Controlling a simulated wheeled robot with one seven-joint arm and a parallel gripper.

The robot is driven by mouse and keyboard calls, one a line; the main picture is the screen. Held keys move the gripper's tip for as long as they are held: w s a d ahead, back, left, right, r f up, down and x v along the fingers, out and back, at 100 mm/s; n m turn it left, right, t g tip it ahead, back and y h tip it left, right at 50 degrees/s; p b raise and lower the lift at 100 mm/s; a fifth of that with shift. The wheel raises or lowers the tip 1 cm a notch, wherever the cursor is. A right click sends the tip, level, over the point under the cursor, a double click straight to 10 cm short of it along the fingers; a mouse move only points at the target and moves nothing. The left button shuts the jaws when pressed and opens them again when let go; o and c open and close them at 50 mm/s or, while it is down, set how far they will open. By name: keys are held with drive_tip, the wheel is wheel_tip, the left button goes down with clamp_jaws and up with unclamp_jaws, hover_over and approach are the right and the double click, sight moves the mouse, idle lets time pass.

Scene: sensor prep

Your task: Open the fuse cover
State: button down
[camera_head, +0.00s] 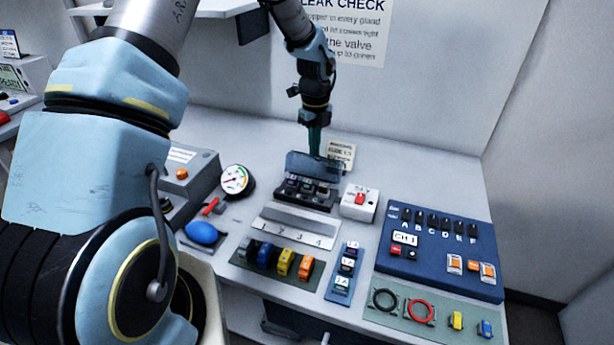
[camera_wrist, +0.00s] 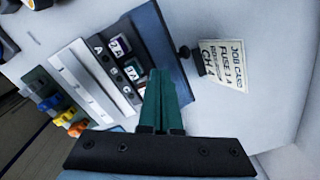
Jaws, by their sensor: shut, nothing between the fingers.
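In the wrist view the cover (camera_wrist: 160,45) is a dark blue panel beside the fuse row (camera_wrist: 122,62). My gripper (camera_head: 315,152) points down at the cover's upper edge, its green fingers shut with nothing between them. In the wrist view the fingers (camera_wrist: 163,75) overlap the cover and hide part of it and the block. I cannot tell whether they touch it.
A job card (camera_head: 341,154) stands behind the block. A white box with a red switch (camera_head: 359,203) is close on the right. A grey numbered rack (camera_head: 293,229) lies in front, a gauge (camera_head: 236,181) to the left, a blue lettered panel (camera_head: 436,262) to the right.

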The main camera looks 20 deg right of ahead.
drive_tip(key=shift+s+a+r+p, duration=0.35)
drive_tip(key=shift+r+p, duration=0.25)
drive_tip(key=shift+r, duration=0.25)
drive_tip(key=shift+s+a+r+p, duration=0.35)
drive_tip(key=shift+r+p, duration=0.25)
drive_tip(key=shift+r, duration=0.2)
drive_tip(key=shift+s+a+r+p, duration=0.25)
drive_tip(key=shift+s+r+p, duration=0.3)
drive_tip(key=shift+r, duration=0.3)
drive_tip(key=shift+w, duration=0.1)
drive_tip(key=s+a+r+n+b, duration=0.1)
drive_tip(key=s+a+r+n, duration=0.1)
drive_tip(key=a+n, duration=0.8)
drive_tip(key=s+a+r+n+t+b, duration=0.1)
drive_tip(key=s+a+r+n, duration=0.2)
drive_tip(key=a+n, duration=0.7)
drive_tip(key=s+a+r+n+b, duration=0.2)
drive_tip(key=s+a+n, duration=0.3)
drive_tip(key=a+n, duration=0.5)
drive_tip(key=shift+a+r+n+t, duration=0.3)
drive_tip(key=shift+a+r+n, duration=0.1)
drive_tip(key=shift+r+n, duration=0.15)
